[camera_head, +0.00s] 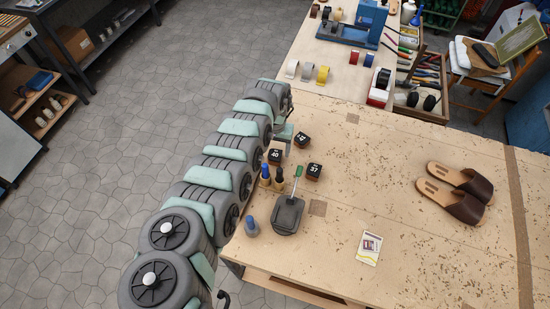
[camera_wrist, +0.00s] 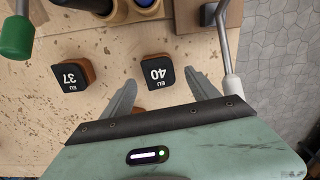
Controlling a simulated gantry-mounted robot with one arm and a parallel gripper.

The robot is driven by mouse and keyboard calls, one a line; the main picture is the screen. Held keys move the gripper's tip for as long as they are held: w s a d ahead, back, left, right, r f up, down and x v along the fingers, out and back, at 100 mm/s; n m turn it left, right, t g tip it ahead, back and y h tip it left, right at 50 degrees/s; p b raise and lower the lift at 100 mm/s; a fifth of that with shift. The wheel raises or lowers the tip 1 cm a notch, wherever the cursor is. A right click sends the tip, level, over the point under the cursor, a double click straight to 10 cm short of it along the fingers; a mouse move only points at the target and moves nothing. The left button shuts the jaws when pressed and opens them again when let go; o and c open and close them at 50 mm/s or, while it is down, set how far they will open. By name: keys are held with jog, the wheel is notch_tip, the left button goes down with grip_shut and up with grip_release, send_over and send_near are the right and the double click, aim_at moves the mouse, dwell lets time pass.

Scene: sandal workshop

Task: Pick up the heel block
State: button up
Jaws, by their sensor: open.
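Several small heel blocks with dark tops and brown sides stand on the workbench (camera_head: 385,165). The block marked 40 (camera_head: 275,156) also shows in the wrist view (camera_wrist: 157,72), in line with the gap between my fingers. The block marked 37 (camera_head: 314,171) shows to its left in the wrist view (camera_wrist: 72,78). A third block (camera_head: 302,140), its marking hard to read, stands behind them in the head view. My gripper (camera_wrist: 164,88) is open and empty, its fingers on either side of the block marked 40. I cannot tell its height above the bench.
Sandals (camera_head: 457,193) and a card (camera_head: 369,248) lie to the right. Tape rolls (camera_head: 307,71) stand behind. The bench middle is clear.

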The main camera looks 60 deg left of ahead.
aim_at(275, 153)
notch_tip(275, 153, down, 4)
jog(key=shift+r+b, duration=0.15)
jog(key=shift+b, duration=0.4)
jog(key=shift+c, duration=0.2)
jog(key=c, duration=1.4)
jog(key=shift+r, duration=0.15)
